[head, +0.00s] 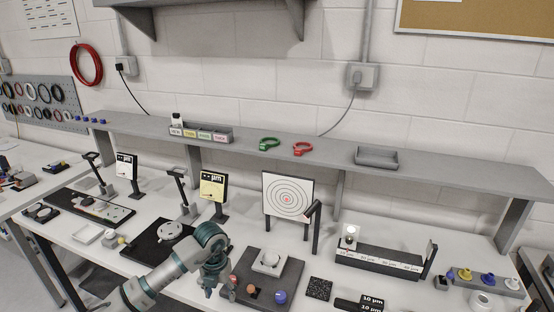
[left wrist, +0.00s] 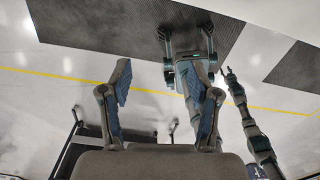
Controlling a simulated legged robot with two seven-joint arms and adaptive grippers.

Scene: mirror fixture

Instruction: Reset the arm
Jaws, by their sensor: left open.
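My left arm comes in from the lower left of the head view, reaching over the front of the white bench. My left gripper (head: 212,284) points down beside the left edge of a dark grey fixture plate (head: 243,262). In the left wrist view my left gripper (left wrist: 165,72) has its two fingers spread apart, with nothing held between them. Whether the fingers touch the bench or the plate cannot be told. My right gripper does not show in the head view.
A black pad (head: 160,240) lies left of the arm. Small fixtures crowd the right bench. A grey shelf (head: 340,158) runs along the back.

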